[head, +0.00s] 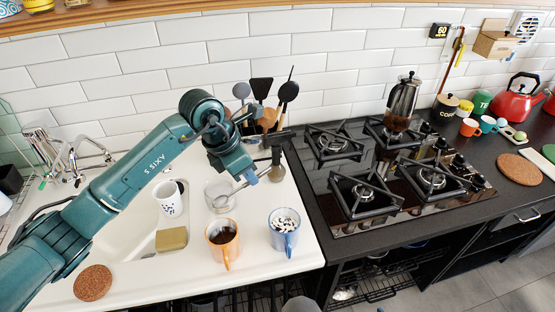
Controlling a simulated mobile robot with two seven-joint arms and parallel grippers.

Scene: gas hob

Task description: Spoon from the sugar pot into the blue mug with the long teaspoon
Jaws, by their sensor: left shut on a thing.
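My left gripper (250,177) is above the white counter and shut on the long teaspoon (222,201). The spoon slants down to the left, its bowl in front of or over a small clear glass pot (211,188), which seems to be the sugar pot. I cannot tell whether the bowl is inside the pot or holds sugar. The blue mug (287,241) stands upright to the right and nearer, with a white and dark patterned content at its top. My right gripper is not in view.
An orange mug (222,254) with dark drink stands left of the blue mug. A spotted white cup (168,200), a sponge (171,239) and a cork mat (93,283) are further left. A utensil holder (268,138) stands behind the gripper. The gas hob (347,218) is at right.

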